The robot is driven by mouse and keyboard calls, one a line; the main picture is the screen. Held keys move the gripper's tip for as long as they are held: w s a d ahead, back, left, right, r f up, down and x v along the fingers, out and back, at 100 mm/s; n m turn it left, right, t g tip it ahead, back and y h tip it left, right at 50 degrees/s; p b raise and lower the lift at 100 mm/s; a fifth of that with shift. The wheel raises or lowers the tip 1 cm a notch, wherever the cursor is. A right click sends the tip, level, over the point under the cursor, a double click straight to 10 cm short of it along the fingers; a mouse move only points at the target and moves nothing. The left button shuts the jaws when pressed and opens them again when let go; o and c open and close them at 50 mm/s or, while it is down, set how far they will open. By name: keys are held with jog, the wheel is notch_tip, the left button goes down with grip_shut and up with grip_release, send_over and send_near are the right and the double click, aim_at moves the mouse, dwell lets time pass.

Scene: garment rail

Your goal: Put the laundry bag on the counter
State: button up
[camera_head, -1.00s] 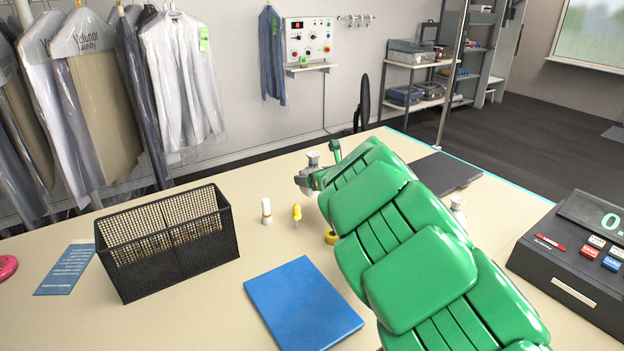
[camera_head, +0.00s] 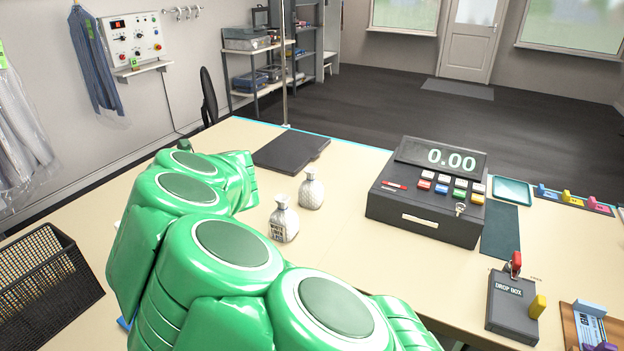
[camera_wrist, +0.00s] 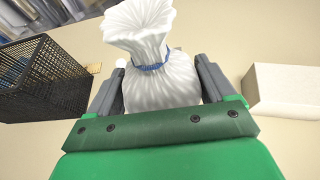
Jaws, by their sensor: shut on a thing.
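The laundry bag (camera_wrist: 160,92) is white and gathered at its neck with a blue tie. It shows in the wrist view between the two dark fingers of my gripper (camera_wrist: 159,80), which are shut on it. The beige counter (camera_head: 345,245) fills the lower middle of the head view and lies behind the bag in the wrist view (camera_wrist: 215,30). I cannot tell how far the bag is from the counter top. In the head view my green arm hides the gripper and the bag.
A black mesh basket (camera_head: 48,280) is at the left, also close left of the bag in the wrist view (camera_wrist: 45,80). A pale block (camera_wrist: 285,90) is right. Two bottles (camera_head: 284,222), a black flat pad (camera_head: 290,150), a cash register (camera_head: 425,205) and a drop box (camera_head: 510,305) occupy the counter.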

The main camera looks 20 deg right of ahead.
notch_tip(320, 180, up, 6)
jog(key=shift+d+f, duration=0.1)
jog(key=shift+f, duration=0.1)
jog(key=s+d+r+m+t+h, duration=0.1)
jog(key=d+m+t+h, duration=0.1)
jog(key=d+m+h, duration=0.7)
jog(key=s+d+r+m+t+h, duration=0.1)
jog(key=d+m+h, duration=0.35)
jog(key=d, duration=0.95)
jog(key=s+d+f+m+g+h, duration=0.1)
jog(key=s+d+m+g+h, duration=0.35)
jog(key=s, duration=0.65)
jog(key=s+d+f+m+g+h, duration=0.15)
jog(key=s+d+m+g, duration=0.3)
jog(key=s+d, duration=0.45)
jog(key=s+d+m+g+h, duration=0.3)
jog(key=s+d+m+h, duration=0.15)
jog(key=s, duration=0.75)
jog(key=shift+y, duration=0.5)
jog(key=shift+w+f, duration=0.2)
jog(key=shift+f, duration=2.25)
